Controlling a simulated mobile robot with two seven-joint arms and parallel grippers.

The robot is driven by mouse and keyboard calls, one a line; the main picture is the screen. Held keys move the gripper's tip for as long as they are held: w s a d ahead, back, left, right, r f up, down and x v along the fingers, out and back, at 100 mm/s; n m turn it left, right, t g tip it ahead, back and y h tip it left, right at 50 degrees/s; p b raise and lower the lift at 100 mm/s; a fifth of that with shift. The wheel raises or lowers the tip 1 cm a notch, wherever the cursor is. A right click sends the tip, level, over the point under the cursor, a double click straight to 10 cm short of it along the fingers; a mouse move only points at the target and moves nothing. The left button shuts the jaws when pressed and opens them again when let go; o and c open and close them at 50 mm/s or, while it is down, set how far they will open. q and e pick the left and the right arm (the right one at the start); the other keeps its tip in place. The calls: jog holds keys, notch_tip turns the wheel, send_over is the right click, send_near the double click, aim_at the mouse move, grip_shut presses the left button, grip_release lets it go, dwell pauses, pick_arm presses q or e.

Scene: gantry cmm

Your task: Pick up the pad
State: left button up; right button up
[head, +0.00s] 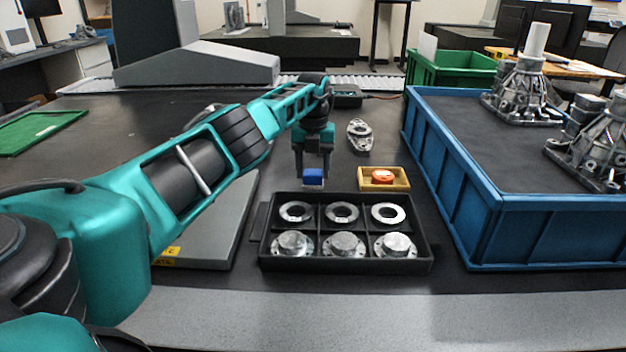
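A small blue block with a paler top, which looks like the pad (313,178), is just behind the black parts tray. My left gripper (313,173) points straight down at it, with one dark finger on each side of the block. The fingers sit very close to its sides, but I cannot tell whether they press on it. The block's underside and its contact with the table are not clear. My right gripper is not in view.
The black tray (345,262) holds several metal rings and flanged parts just in front. A yellow box (398,184) with an orange round item (382,177) stands to the right. A metal part (360,135) lies behind. A large blue crate (475,215) blocks the right side.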

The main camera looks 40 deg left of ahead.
pick_arm(q)
jog(key=c, duration=0.6)
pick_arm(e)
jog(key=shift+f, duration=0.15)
pick_arm(q)
jog(key=shift+r, duration=0.1)
jog(key=shift+r, duration=0.45)
notch_tip(320, 180, up, 14)
jog(key=p, duration=0.5)
notch_tip(320, 180, up, 5)
jog(key=p, duration=0.2)
send_over(313, 172)
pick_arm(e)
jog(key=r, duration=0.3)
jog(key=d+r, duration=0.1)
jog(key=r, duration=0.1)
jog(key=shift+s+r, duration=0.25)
pick_arm(q)
jog(key=o, duration=0.4)
jog(key=c, duration=0.3)
